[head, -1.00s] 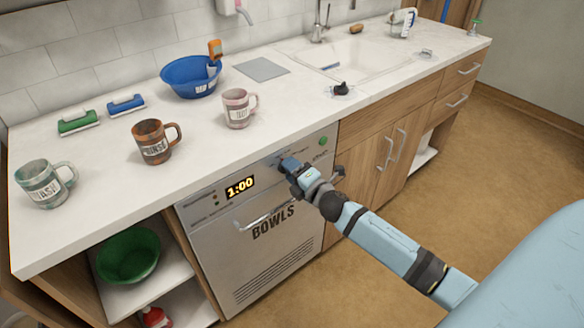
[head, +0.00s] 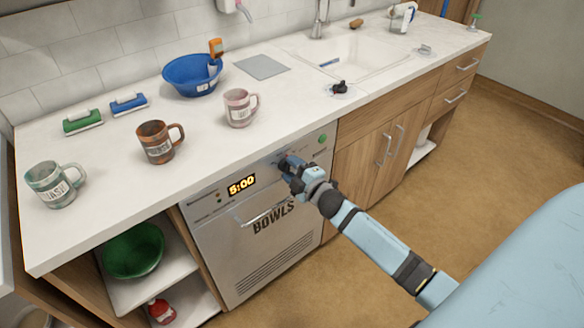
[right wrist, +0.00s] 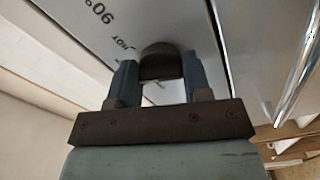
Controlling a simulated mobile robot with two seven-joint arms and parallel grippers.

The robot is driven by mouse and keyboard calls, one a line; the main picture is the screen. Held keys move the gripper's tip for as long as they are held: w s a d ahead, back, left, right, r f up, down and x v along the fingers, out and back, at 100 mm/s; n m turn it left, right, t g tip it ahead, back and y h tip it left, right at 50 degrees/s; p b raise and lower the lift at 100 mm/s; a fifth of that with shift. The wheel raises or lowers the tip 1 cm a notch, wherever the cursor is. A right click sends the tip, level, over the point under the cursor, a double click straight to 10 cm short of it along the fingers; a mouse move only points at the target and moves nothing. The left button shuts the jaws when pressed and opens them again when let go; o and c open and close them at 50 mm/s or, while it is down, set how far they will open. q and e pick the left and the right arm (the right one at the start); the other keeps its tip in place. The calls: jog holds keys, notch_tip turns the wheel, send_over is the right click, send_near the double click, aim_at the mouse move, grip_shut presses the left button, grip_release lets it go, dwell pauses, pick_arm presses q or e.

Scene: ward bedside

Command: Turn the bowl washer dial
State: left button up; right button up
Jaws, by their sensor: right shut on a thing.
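The bowl washer (head: 262,252) is a grey front-panel machine under the counter, marked BOWLS. Its lit display (head: 242,186) reads 5:00. My right gripper (head: 287,163) is at the upper right of its panel, to the right of the display. In the right wrist view the dark round dial (right wrist: 160,62) sits between the two fingers of my right gripper (right wrist: 160,75), which are shut on it. In the head view the gripper hides most of the dial. My left gripper is out of view.
A bar handle (head: 265,214) crosses the washer's front below the panel. A green button (head: 322,138) is at the panel's right end. Mugs, a blue bowl (head: 190,76) and brushes stand on the counter (head: 110,190) above. The floor in front is clear.

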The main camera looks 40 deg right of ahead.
dwell(0.3)
jog(key=o, duration=0.9)
jog(key=s, duration=0.9)
jog(key=s+d, duration=0.1)
jog(key=s, duration=0.3)
jog(key=shift+s+p, duration=0.3)
jog(key=shift+s, duration=0.1)
